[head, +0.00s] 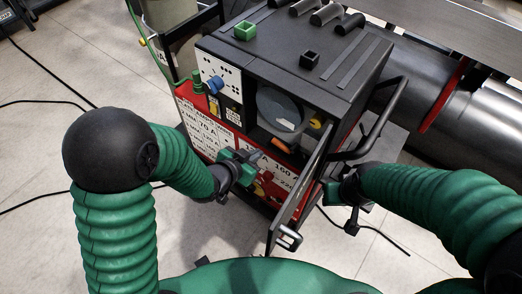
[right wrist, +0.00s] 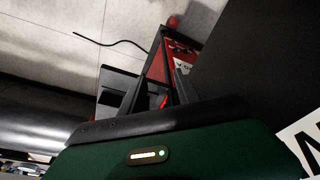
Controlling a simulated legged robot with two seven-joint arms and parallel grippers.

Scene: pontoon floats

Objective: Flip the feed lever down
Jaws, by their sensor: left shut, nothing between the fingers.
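The black and red welding machine (head: 300,55) stands in the middle of the head view with its side door (head: 301,190) swung open toward me. Inside the open bay are a grey spool (head: 280,105) and small yellow and orange parts (head: 314,123). I cannot tell for sure which part is the feed lever; the low part of the bay is partly hidden. My left gripper (head: 243,170) is shut and empty, in front of the machine's lower front. My right gripper (head: 347,192) is right of the open door, close to its outer side; its fingers are not clear.
A large metal pipe (head: 460,115) with a red band lies behind and right of the machine. A black tube handle (head: 385,125) sticks out on the machine's right side. Black cables cross the pale tiled floor (head: 60,75). The left floor is mostly open.

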